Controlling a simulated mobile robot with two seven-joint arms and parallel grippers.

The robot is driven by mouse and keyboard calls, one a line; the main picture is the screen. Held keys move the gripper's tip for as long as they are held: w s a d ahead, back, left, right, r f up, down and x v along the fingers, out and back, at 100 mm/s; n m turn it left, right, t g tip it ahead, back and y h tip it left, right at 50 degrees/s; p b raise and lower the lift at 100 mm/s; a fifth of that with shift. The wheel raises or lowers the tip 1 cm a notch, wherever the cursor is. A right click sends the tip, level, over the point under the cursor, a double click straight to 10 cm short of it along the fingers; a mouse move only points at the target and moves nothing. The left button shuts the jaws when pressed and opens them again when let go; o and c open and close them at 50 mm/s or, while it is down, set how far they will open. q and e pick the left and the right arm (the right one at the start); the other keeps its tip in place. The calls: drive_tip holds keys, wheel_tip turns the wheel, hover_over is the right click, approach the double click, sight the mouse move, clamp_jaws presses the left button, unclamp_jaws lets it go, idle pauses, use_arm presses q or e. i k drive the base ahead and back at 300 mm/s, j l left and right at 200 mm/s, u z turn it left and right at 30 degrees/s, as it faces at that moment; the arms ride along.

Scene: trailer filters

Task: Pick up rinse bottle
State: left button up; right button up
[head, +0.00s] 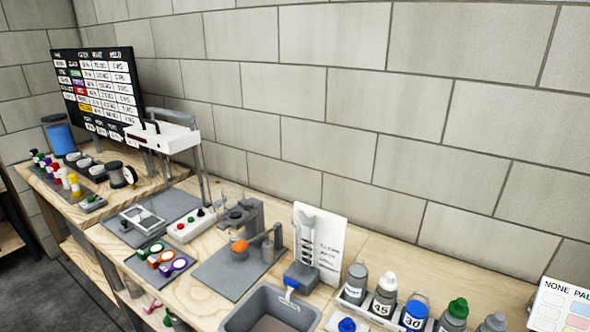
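Several bottles stand upright in a row on the workbench at the lower right. They are a grey bottle (356,284), a white-capped bottle labelled 45 (384,295), a blue-capped bottle labelled 30 (414,312), a green-capped bottle (455,315) and a grey-topped bottle (492,323) cut off by the lower edge. No label that I can read says rinse, so I cannot tell which one is the rinse bottle. Neither of my grippers is in view.
A grey sink (237,318) lies left of the bottles. A lever press (255,240), coloured discs (166,259) and a control box (192,225) crowd the bench. A block wall (330,110) closes the back.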

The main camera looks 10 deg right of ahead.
sight(356, 278)
drive_tip(key=k+j, duration=0.2)
drive_tip(key=k, duration=0.25)
drive_tip(key=k+j, duration=0.25)
drive_tip(key=k, duration=0.25)
